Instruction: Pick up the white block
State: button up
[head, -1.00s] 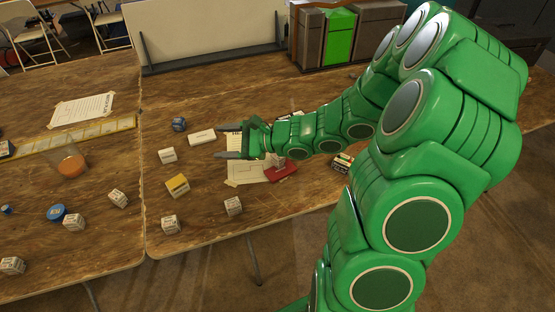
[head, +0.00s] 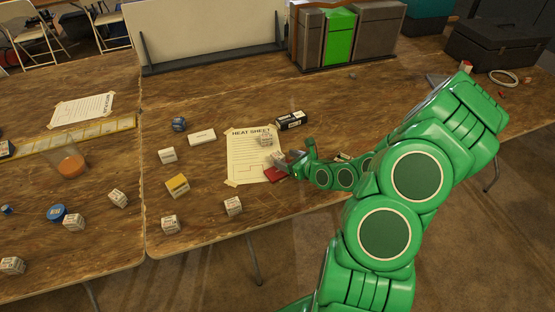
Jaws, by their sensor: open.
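Several small whitish blocks lie on the wooden table, and I cannot tell which one the task means. A longer, plainer white block (head: 202,137) lies left of the heat sheet. A smaller white block (head: 167,156) is just left of it. A printed whitish block (head: 265,140) sits on the heat sheet (head: 245,170). More printed blocks lie nearer the front edge, such as one (head: 234,206) below the sheet and one (head: 169,224) to its left. My gripper (head: 289,156) is open and empty at the sheet's right edge, close to the printed block on it.
A red object (head: 275,174) lies beside my gripper, partly hidden. A black-and-white box (head: 291,120) stands behind it. A yellow-topped block (head: 177,186), a dark blue ball (head: 179,124) and a cup with orange contents (head: 70,163) are to the left. Grey and green bins (head: 340,38) stand at the back.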

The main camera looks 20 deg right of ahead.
aim_at(282, 160)
jog(key=shift+x, duration=1.25)
jog(key=shift+w+a+f, duration=0.35)
jog(key=shift+w+f, duration=0.25)
jog(key=shift+w, duration=0.05)
jog(key=shift+w+a+f, duration=0.35)
jog(key=shift+w+f, duration=0.2)
jog(key=shift+w, duration=0.15)
jog(key=shift+x, duration=0.75)
jog(key=c, duration=1.1)
jog(key=shift+c, duration=0.2)
jog(key=shift+r, duration=0.15)
